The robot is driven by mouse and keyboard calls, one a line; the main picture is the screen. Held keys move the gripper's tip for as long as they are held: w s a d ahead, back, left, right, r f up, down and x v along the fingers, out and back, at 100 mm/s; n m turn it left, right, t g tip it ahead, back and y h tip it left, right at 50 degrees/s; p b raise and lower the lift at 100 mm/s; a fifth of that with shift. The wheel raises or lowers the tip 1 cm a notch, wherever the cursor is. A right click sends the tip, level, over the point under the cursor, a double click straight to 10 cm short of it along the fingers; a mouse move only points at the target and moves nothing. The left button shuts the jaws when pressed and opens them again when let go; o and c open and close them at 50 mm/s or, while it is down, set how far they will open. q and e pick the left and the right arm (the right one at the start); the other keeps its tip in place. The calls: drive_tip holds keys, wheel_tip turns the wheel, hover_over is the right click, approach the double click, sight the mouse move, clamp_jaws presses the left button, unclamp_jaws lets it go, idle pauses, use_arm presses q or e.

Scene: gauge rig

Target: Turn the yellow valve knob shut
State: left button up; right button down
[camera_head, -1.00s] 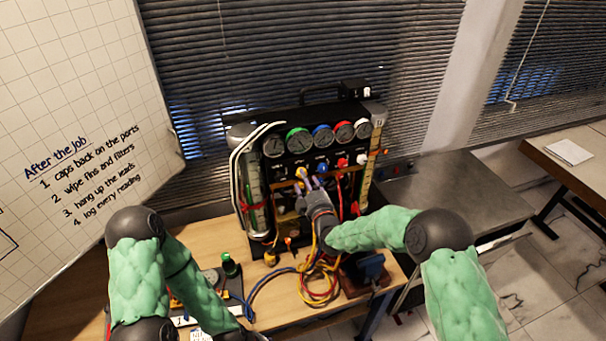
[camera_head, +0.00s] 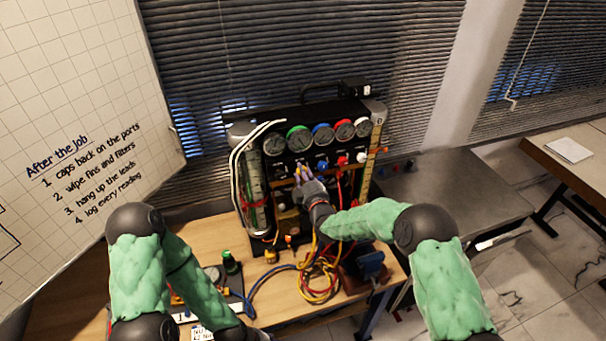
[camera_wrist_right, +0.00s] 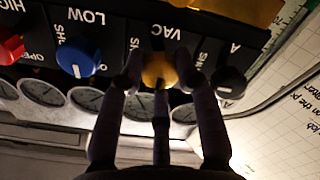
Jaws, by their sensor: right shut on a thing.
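The yellow valve knob (camera_wrist_right: 158,70) shows in the right wrist view under the letters VAC, on the dark panel of the gauge rig (camera_head: 283,165). My right gripper (camera_wrist_right: 160,72) is shut on it, with one finger on each side and a third finger below. In the head view my right gripper (camera_head: 303,177) reaches the panel below the gauges and hides most of the knob. The knob's pointer mark is hard to make out. My left arm is at the lower left of the head view, and its gripper is out of the picture.
A blue knob (camera_wrist_right: 78,60) and a red knob (camera_wrist_right: 12,48) sit to the left of the yellow one in the wrist view, and a black knob (camera_wrist_right: 230,80) sits close on the right. Coiled hoses (camera_head: 318,280) lie on the wooden table (camera_head: 208,240) before the rig.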

drive_tip(key=shift+r+m+b, duration=0.15)
drive_tip(key=shift+m+b, duration=8.95)
drive_tip(key=shift+b, duration=4.5)
drive_tip(key=shift+d, duration=0.1)
drive_tip(key=c, duration=0.9)
unclamp_jaws()
drive_tip(key=v, duration=1.2)
